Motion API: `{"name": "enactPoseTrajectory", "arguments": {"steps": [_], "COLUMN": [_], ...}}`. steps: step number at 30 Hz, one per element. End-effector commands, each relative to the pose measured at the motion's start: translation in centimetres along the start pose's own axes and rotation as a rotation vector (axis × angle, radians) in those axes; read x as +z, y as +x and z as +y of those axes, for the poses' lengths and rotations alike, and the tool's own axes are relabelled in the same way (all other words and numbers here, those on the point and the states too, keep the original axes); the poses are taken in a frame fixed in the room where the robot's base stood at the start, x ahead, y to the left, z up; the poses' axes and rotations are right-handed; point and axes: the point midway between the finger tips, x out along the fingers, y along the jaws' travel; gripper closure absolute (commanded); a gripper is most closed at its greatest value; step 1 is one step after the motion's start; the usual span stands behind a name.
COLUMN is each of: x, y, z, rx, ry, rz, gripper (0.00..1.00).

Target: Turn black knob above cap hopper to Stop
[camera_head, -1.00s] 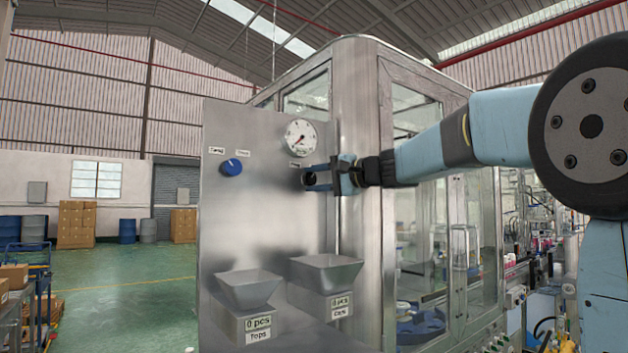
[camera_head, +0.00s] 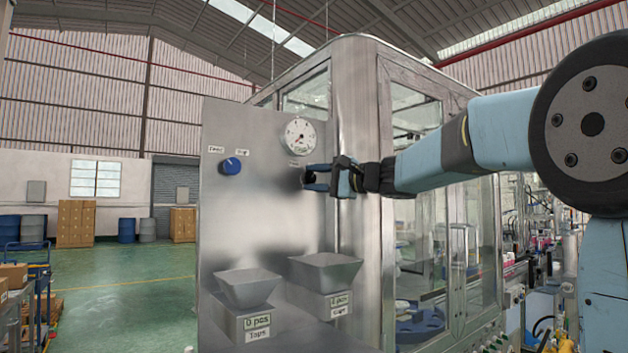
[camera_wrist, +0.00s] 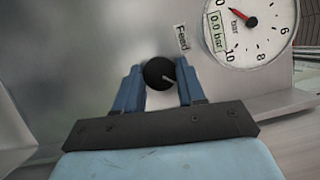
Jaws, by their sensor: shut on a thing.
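The black knob (camera_wrist: 159,72) sits between the two blue fingers of my gripper (camera_wrist: 160,85) in the wrist view. The fingers are shut on it. Its pale pointer line points to the lower right in that view, away from the "Feed" label (camera_wrist: 182,38). No Stop label for this knob shows; my gripper may hide it. In the head view my gripper (camera_head: 312,179) is at the steel panel (camera_head: 260,210), below the gauge and above the right-hand hopper, the caps hopper (camera_head: 325,272).
A round pressure gauge (camera_head: 300,133) is just above the gripper; its display (camera_wrist: 217,34) reads 0.0 bar. A blue knob (camera_head: 231,166) with two labels is to the left. The left hopper (camera_head: 247,288) is marked Tops. A glazed machine cabinet (camera_head: 420,200) stands behind.

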Motion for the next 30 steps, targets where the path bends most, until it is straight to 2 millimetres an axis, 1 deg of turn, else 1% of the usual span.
{"name": "enactPoseTrajectory", "arguments": {"steps": [1,2,9,16,20,23,30], "x": [-0.3,-0.3,-0.2,-0.1,-0.1,-0.1,-0.1], "y": [0.0,0.0,0.0,0.0,-0.7,-1.9,-6.5], "z": [0.6,0.6,0.4,0.2,0.2,0.2,0.2], "rx": [0.01,0.01,0.006,0.004,0.003,0.003,0.002], "ry": [0.005,0.005,0.003,0.001,0.001,0.001,0.001], "rz": [0.003,0.003,0.002,0.001,0.003,0.003,0.004], "gripper": [0.91,0.58,0.35,0.35,0.35,0.35,0.35]}}
